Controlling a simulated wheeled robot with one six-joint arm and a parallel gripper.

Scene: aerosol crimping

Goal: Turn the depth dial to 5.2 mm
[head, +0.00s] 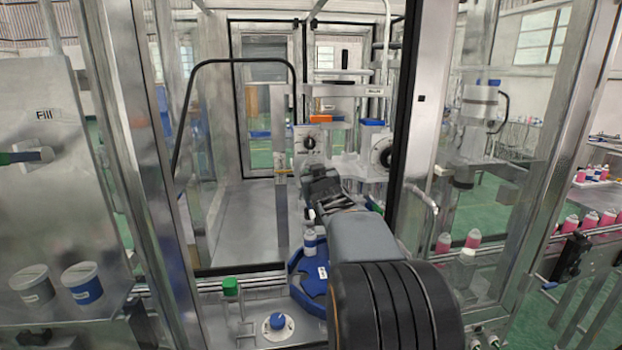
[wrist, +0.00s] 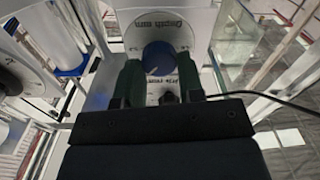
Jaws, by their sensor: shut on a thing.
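The depth dial (wrist: 159,58) is a round blue knob on a white panel (wrist: 125,18) in the wrist view. A printed label above it seems to read "Depth" and "mm", and more print lies below it. A pale pointer mark shows near the knob's lower edge, but I cannot read its setting. My gripper (wrist: 160,78) has one dark finger on each side of the knob and is shut on it. In the head view my gripper (head: 322,182) is at the machine's middle, below a white panel with a black knob (head: 310,144). My arm hides the depth dial there.
A black cable (wrist: 262,97) runs at right. In the head view, a blue star wheel (head: 312,285) with a can (head: 310,241) sits beside my arm. Metal posts frame the opening.

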